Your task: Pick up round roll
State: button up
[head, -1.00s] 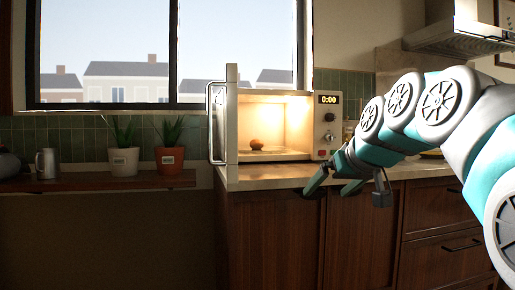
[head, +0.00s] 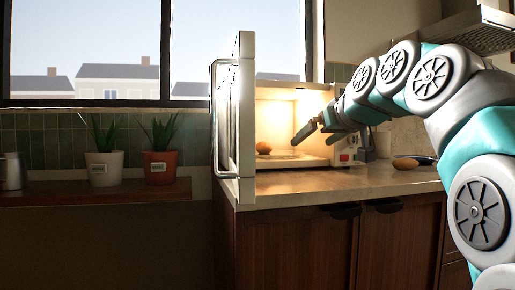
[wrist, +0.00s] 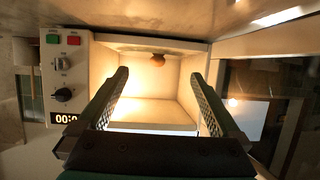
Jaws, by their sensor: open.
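The round roll (head: 263,148) is small and brown and sits inside the lit microwave (head: 262,171), towards its left side in the head view. In the wrist view the roll (wrist: 159,60) shows at the far end between the fingers, near the edge of the bright cavity. My gripper (head: 308,130) is open and empty at the mouth of the microwave, to the right of the roll and apart from it. In the wrist view both fingers of my gripper (wrist: 160,76) are spread wide, with nothing between them.
The microwave door (head: 246,120) stands open on the left, towards me. Two potted plants (head: 104,167) stand on the shelf at left.

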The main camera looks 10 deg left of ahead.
aim_at(264, 147)
jog(key=i+j, duration=0.6)
jog(key=i, duration=0.2)
